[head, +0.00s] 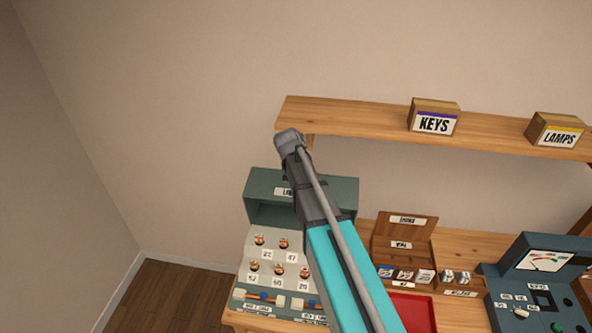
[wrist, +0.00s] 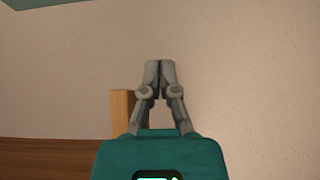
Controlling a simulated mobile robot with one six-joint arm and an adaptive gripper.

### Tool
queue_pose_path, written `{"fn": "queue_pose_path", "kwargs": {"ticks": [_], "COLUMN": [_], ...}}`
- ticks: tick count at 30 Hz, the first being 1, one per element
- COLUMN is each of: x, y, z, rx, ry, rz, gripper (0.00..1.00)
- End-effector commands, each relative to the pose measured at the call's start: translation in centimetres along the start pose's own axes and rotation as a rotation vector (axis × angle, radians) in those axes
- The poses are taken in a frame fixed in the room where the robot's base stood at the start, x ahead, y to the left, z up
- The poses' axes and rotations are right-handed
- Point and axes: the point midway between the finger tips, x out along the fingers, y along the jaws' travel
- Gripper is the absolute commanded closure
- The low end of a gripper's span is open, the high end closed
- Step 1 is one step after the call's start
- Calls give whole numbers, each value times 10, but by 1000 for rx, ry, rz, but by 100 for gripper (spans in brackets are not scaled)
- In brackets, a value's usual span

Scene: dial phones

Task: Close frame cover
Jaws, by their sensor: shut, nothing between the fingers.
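The grey-green frame unit (head: 257,187) stands at the left end of the bench in the head view. Its sloping pale panel (head: 270,262) shows uncovered, with several numbered round fittings. A grey-green hood with a partly hidden label rises behind the panel; I cannot tell for sure which part is the cover. My gripper (head: 288,138) is above the hood, near the left end of the shelf, seemingly apart from both. My arm hides the right side of the unit. In the wrist view my gripper (wrist: 160,72) is shut and empty, facing the wall.
A wooden shelf (head: 370,119) with a KEYS box (head: 433,117) and a LAMPS box (head: 555,130) is on the wall. A wooden organizer (head: 404,232), red tray (head: 413,308) and meter console (head: 540,285) stand right of my arm. Left of the bench is open floor.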

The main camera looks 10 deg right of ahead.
Motion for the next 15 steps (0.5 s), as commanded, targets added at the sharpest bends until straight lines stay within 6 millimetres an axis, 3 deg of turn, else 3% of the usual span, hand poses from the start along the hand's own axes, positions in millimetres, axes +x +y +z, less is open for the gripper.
{"fn": "queue_pose_path", "kwargs": {"ticks": [8, 15], "x": [6, 23], "y": [0, -1], "z": [1, 2], "rx": [-1, -1], "ry": [-1, -1], "rz": [0, 0], "gripper": [100, 100]}}
